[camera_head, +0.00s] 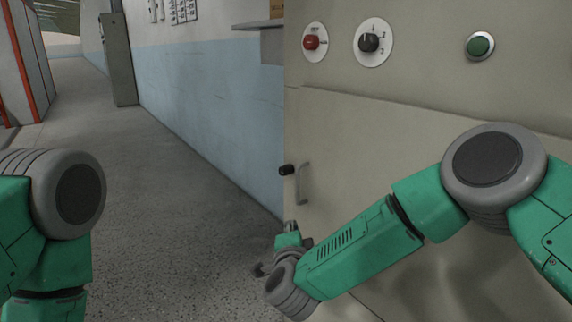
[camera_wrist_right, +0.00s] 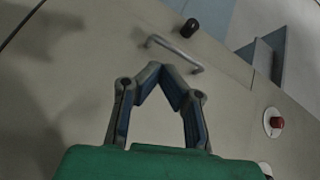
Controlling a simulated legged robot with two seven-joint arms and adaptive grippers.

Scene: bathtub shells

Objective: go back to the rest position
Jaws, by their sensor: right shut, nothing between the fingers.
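My right gripper (camera_head: 287,232) is low in front of the beige machine panel (camera_head: 400,120), left of my green forearm and below the metal handle (camera_head: 304,184). In the right wrist view the fingers of my right gripper (camera_wrist_right: 167,76) meet at their tips with nothing between them. The handle (camera_wrist_right: 174,53) shows just beyond the tips, and the gripper appears apart from it. My left arm shows at the left edge of the head view, but its gripper is out of frame.
A black knob (camera_head: 286,170) sits beside the handle. Above are a red knob (camera_head: 311,43), a black selector dial (camera_head: 369,42) and a green button (camera_head: 480,45). A shelf (camera_head: 262,40) juts from the blue and white wall. The grey floor (camera_head: 160,190) at left is clear.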

